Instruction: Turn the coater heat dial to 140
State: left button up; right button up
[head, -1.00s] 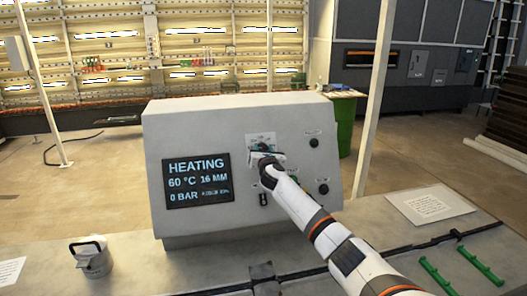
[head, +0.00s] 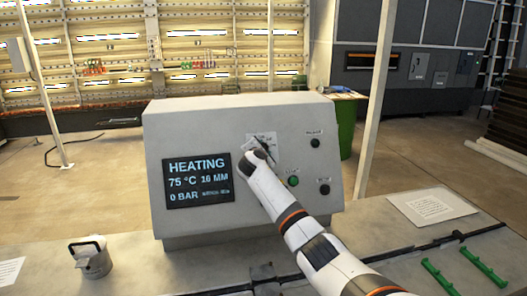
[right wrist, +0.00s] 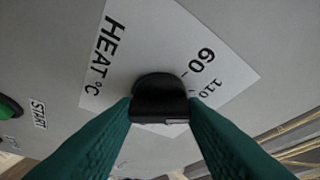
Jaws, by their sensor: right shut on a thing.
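The grey control box has a display (head: 197,180) that reads HEATING, 75 °C and 0 BAR. The black heat dial (right wrist: 160,84) sits on a white label plate (right wrist: 122,62) marked HEAT °C, with 60 and 110 visible on its scale. My right gripper (right wrist: 160,108) is shut on the dial, its green fingers on either side of the knob. In the head view my right gripper (head: 262,148) is at the label plate and largely hides the dial. The dial's pointer cannot be read. My left gripper is out of view.
A green button (head: 293,181) and black knobs (head: 315,143) (head: 324,189) are on the panel close to my right arm. A metal can (head: 92,260) stands at the front left. Green handles (head: 476,264) and a paper sheet (head: 431,206) lie on the right.

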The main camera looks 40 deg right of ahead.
jog(key=m+g, duration=0.1)
jog(key=m, duration=0.2)
jog(key=m+g+y, duration=0.1)
jog(key=m, duration=0.1)
jog(key=shift+w+r+m+g, duration=0.2)
jog(key=shift+m+g, duration=0.1)
jog(key=shift+m, duration=0.1)
jog(key=m+y, duration=0.1)
jog(key=m, duration=0.2)
jog(key=m+g+y+p, duration=0.1)
jog(key=m, duration=0.1)
jog(key=shift+r+m+g, duration=0.15)
jog(key=shift+m+g, duration=0.15)
jog(key=shift+m, duration=0.1)
jog(key=m+y, duration=0.1)
jog(key=m, duration=0.1)
jog(key=m+y, duration=0.1)
jog(key=m, duration=0.1)
jog(key=shift+d+y, duration=0.2)
jog(key=shift+y, duration=0.2)
jog(key=m+y, duration=0.2)
jog(key=m, duration=0.2)
jog(key=shift+s+d, duration=0.1)
jog(key=o, duration=1)
